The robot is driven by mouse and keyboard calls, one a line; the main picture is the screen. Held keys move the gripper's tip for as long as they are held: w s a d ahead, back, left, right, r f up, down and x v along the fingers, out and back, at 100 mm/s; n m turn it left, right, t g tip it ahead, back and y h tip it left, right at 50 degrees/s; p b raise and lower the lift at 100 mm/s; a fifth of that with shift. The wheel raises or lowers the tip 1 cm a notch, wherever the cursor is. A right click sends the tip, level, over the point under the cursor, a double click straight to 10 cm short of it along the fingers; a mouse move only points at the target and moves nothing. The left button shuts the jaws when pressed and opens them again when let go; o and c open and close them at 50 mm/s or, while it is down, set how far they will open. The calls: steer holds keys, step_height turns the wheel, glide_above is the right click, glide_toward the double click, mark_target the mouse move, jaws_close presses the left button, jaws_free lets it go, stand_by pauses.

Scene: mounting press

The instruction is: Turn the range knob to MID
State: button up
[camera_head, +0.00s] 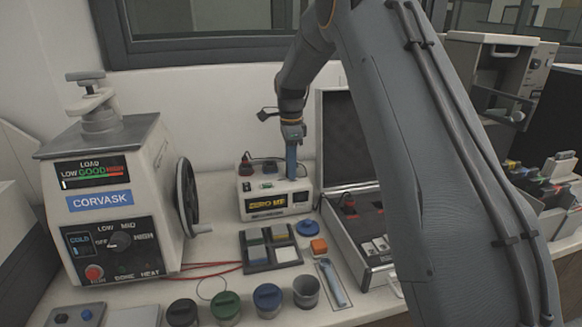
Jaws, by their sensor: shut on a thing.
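The press (110,190) marked CORVASK stands at the left. Its front panel has a dark round knob (120,241) with OFF, LOW, MID and HIGH around it. The knob's pointer is too small to read surely. My gripper (291,172) is well right of that knob, pointing down at the top of a small cream box (248,206) with a yellow ZERO ME display. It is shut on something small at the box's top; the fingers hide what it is. No label reading "range" is legible.
A handwheel (187,197) juts from the press's right side. Lidded jars (226,303) and a tray of coloured blocks (270,268) stand in front. An open case (352,262) lies right of the box. My arm covers much of the right.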

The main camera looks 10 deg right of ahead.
steer(key=o, duration=1.1)
steer(key=shift+c, duration=0.2)
steer(key=shift+r+b, duration=1.05)
steer(key=shift+r, duration=2.9)
steer(key=shift+d, duration=0.1)
